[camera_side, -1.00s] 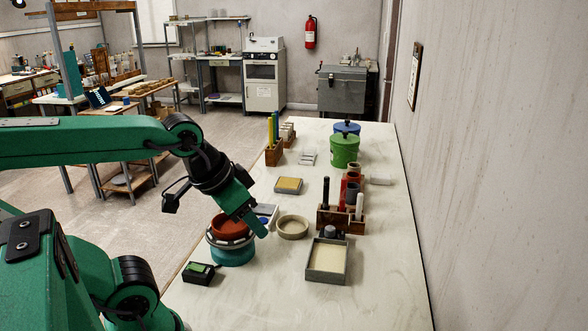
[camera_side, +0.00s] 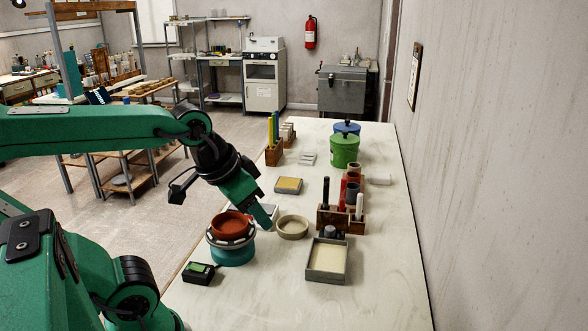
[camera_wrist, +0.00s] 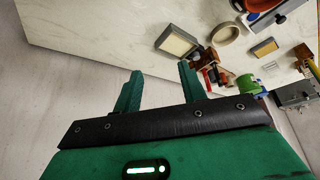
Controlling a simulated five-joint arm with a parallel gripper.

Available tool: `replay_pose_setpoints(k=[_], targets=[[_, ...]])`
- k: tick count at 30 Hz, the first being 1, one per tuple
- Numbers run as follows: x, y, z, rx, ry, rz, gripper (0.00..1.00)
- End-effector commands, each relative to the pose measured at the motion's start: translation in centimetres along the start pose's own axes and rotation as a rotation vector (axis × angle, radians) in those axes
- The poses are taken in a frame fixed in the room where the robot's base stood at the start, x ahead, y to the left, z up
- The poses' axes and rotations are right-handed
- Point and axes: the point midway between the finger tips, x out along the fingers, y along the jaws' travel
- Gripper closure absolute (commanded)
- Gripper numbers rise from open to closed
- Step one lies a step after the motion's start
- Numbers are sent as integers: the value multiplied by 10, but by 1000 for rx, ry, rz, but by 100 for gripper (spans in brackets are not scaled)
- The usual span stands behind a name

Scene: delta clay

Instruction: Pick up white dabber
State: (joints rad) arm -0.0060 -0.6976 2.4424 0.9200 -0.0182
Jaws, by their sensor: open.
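The white dabber (camera_side: 360,206) stands upright at the right end of a wooden rack (camera_side: 327,218). A black dabber (camera_side: 326,190) and a red dabber (camera_side: 343,186) stand in the same rack to its left. My gripper (camera_side: 265,219) is above the turntable side of the table, left of the rack and apart from it. In the wrist view my gripper (camera_wrist: 158,70) has its two green fingers spread with nothing between them. The rack shows small there, beyond the fingers; I cannot pick out the white dabber.
A grey tray (camera_side: 327,262) is in front of the rack. Green (camera_side: 344,152) and blue canisters stand behind. The right front table is clear.

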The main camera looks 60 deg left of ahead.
Motion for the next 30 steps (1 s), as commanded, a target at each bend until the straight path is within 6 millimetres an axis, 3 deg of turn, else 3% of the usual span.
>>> replay_pose_setpoints(k=[14,30], targets=[[-5,-10,-98,-144,-93,-22,59],[34,-32,-207,-325,-204,-60,59]])
